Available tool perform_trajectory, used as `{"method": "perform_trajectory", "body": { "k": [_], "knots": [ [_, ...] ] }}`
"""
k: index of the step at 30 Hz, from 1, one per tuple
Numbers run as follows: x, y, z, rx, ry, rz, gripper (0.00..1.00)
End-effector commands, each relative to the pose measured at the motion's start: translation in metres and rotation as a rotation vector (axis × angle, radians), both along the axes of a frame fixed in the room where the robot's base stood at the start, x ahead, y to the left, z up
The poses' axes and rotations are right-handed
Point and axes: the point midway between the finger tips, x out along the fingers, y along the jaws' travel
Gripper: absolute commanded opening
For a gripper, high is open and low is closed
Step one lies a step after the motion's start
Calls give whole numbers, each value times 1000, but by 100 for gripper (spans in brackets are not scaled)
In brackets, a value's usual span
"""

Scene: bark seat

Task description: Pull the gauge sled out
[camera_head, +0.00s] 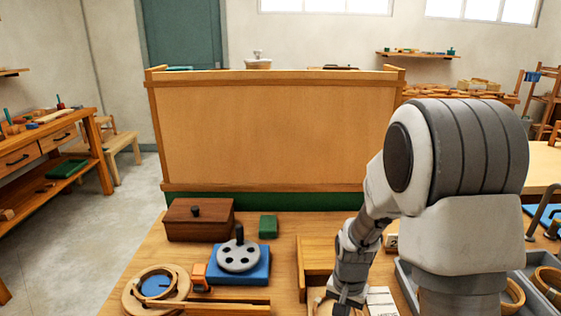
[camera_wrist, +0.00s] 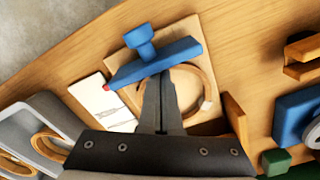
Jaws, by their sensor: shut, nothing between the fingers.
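A blue bar with a round knob, which looks like the gauge sled (camera_wrist: 183,53), lies across a tan board (camera_wrist: 206,60) in the wrist view. A wooden ring (camera_wrist: 209,88) lies on the board, partly hidden by the bar and my fingers. My gripper (camera_wrist: 162,78) is shut and empty, its fingertips at the near edge of the bar; I cannot tell whether they touch. In the head view my gripper (camera_head: 346,301) is low at the bottom edge, and my arm hides most of the board. The blue bar is not clearly visible there.
A white card (camera_head: 381,300) lies right of my gripper, beside a grey tray (camera_head: 404,284) with rings. A wooden upright piece (camera_head: 315,254) stands to the left. Further left are a blue block (camera_head: 256,277) with a grey holed disc, a green block (camera_head: 268,226) and a brown box (camera_head: 190,226).

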Motion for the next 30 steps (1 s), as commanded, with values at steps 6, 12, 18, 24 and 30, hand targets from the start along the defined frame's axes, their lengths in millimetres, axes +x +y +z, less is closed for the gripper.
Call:
{"method": "perform_trajectory", "body": {
  "k": [6,12,18,24,30],
  "knots": [
    [4,0,20,0,-2,0,0],
    [6,0,36,0,-2,0,0],
    [9,0,52,0,-2,0,0],
    [12,0,67,0,-2,0,0],
    [12,0,67,0,-1,0,0]
  ]
}}
